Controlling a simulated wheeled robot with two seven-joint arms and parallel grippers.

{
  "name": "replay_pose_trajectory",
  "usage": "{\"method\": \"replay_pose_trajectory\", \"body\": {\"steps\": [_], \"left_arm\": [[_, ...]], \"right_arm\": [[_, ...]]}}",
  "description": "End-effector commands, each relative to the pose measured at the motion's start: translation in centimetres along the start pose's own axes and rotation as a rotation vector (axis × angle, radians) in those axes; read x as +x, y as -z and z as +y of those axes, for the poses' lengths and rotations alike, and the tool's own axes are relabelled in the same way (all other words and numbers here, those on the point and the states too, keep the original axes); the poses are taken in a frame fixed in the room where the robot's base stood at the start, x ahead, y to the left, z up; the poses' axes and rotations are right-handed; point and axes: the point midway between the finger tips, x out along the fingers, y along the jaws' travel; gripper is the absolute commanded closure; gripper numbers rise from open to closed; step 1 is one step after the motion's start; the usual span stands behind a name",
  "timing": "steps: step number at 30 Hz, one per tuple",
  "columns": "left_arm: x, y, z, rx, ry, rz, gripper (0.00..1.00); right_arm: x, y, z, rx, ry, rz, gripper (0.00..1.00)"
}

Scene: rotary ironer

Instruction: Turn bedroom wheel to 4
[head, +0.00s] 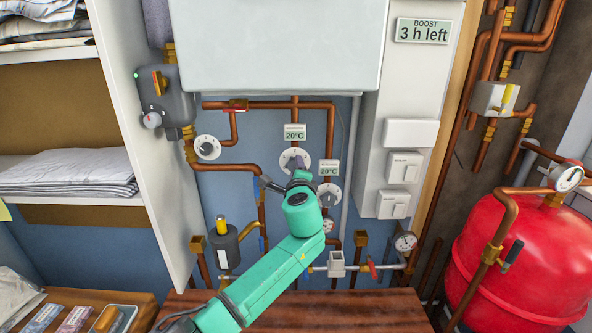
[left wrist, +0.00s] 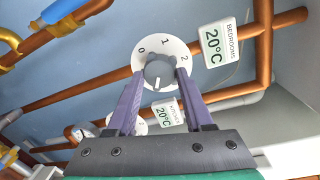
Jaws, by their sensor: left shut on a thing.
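The bedroom wheel (head: 287,157) is a white round dial with a grey knob on a pipe, below its 20°C label (head: 295,133). In the left wrist view the dial (left wrist: 146,50) shows 0, 1 and 2, beside the BEDROOMS 20°C label (left wrist: 219,45). My left gripper (head: 298,166) is at this wheel; in the left wrist view its two purple fingers (left wrist: 160,76) are shut on the grey knob (left wrist: 158,69). A white mark on the knob points to the lower side of the picture; the number there is hidden or unreadable. My right gripper is out of view.
A second wheel (head: 329,194) with its own 20°C label (head: 329,168) sits close at the lower right. Another dial (head: 207,148) is at the left. Copper pipes surround them. A white cabinet (head: 275,45) hangs above, and a red tank (head: 525,255) stands at right.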

Motion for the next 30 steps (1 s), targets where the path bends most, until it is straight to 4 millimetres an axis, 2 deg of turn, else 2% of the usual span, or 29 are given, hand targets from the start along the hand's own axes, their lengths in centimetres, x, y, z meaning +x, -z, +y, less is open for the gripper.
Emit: {"method": "replay_pose_trajectory", "body": {"steps": [3,4,6,16,20,25,30], "left_arm": [[0.0,0.1,0.2,0.003,-0.004,0.001,1.0],[0.0,0.1,0.2,0.003,-0.004,0.001,0.45],[0.0,0.1,0.2,0.002,-0.004,0.001,0.18],[-0.1,0.1,0.1,0.0,-0.002,0.001,0.18],[-0.8,0.2,0.2,-0.001,0.0,0.003,0.18],[-3.5,0.2,0.4,-0.004,0.0,0.004,0.18],[-7.8,0.3,0.6,-0.003,-0.001,0.004,0.18]], "right_arm": [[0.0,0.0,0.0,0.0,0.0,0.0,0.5],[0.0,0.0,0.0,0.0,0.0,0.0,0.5],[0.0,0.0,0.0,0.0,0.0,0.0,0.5],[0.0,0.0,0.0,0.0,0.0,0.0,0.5],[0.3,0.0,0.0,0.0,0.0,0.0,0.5],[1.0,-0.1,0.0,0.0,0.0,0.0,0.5],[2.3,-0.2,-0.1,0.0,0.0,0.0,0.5]]}}
